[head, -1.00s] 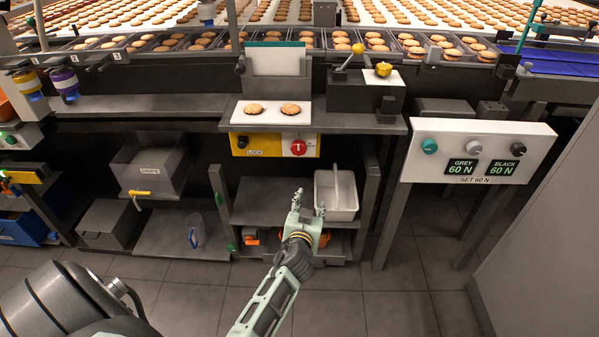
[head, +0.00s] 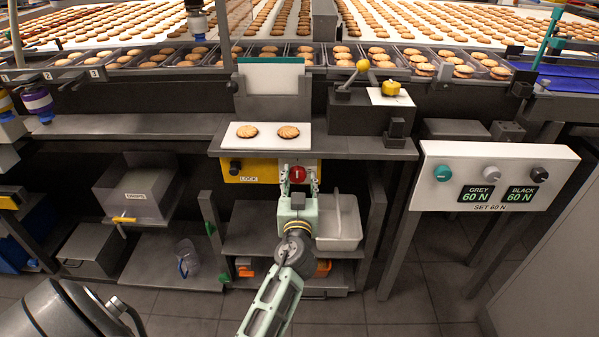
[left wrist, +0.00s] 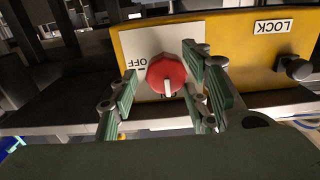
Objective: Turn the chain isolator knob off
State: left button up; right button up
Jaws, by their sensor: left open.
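The chain isolator knob is a red round knob (head: 297,174) with a white pointer bar, on a yellow panel (head: 262,179) under the worktop. In the left wrist view the red knob (left wrist: 166,75) sits on a pale plate marked OFF at one side; the picture is upside down and the bar points along the vertical. My left gripper (head: 299,184) is open just in front of the knob. In the left wrist view its green fingers (left wrist: 158,92) stand on both sides of the knob; I cannot tell if they touch it. My right gripper is not in view.
A black LOCK knob (head: 235,167) is at the panel's left end. Two biscuits lie on a white board (head: 267,143) above. A white basket (head: 341,226) stands on the shelf below. A tension panel (head: 497,160) is at the right.

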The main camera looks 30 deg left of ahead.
pick_arm(q)
jog(key=shift+w, duration=0.1)
jog(key=c, duration=1)
